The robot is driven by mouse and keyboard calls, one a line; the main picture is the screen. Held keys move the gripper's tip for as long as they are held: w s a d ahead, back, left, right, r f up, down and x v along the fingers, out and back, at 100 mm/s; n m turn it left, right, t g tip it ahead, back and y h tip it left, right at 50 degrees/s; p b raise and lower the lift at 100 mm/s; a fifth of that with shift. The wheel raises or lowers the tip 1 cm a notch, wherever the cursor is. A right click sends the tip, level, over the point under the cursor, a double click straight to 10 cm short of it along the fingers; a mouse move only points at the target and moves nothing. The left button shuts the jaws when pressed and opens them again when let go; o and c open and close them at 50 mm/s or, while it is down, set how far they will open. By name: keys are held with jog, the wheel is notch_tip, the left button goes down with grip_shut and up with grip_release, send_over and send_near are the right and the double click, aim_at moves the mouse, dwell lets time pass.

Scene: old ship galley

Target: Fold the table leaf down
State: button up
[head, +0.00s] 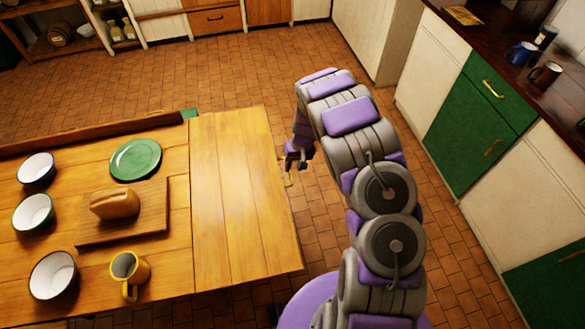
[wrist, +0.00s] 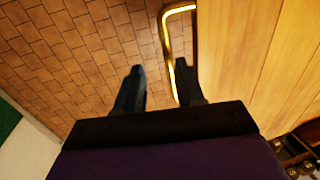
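The table leaf (head: 235,190) is a plain wooden panel at the right end of the table, level with the tabletop (head: 70,258). It also shows along the right of the wrist view (wrist: 245,50). A brass handle (head: 288,178) sticks out from its outer edge. My gripper (head: 298,158) is beside that edge, close to the handle. In the wrist view, my gripper (wrist: 158,80) has its two dark fingers apart. The handle's bar (wrist: 168,45) appears between them, nearer the right finger, which overlaps its lower end. I cannot tell whether they touch.
Bowls (head: 53,274), a green plate (head: 136,159), a bread loaf (head: 115,204) on a board (head: 150,215) and a yellow mug (head: 128,272) stand on the fixed tabletop. The leaf is bare. Cabinets (head: 470,115) line the right. Tiled floor (head: 240,75) is clear beyond.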

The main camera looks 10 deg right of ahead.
jog(key=shift+a+f, duration=0.25)
jog(key=shift+a, duration=0.3)
jog(key=shift+a+f, duration=0.25)
jog(key=shift+a, duration=0.3)
jog(key=shift+c, duration=1)
jog(key=shift+d, duration=0.65)
jog(key=c, duration=0.4)
jog(key=shift+a, duration=0.3)
grip_shut()
jog(key=shift+d, duration=0.1)
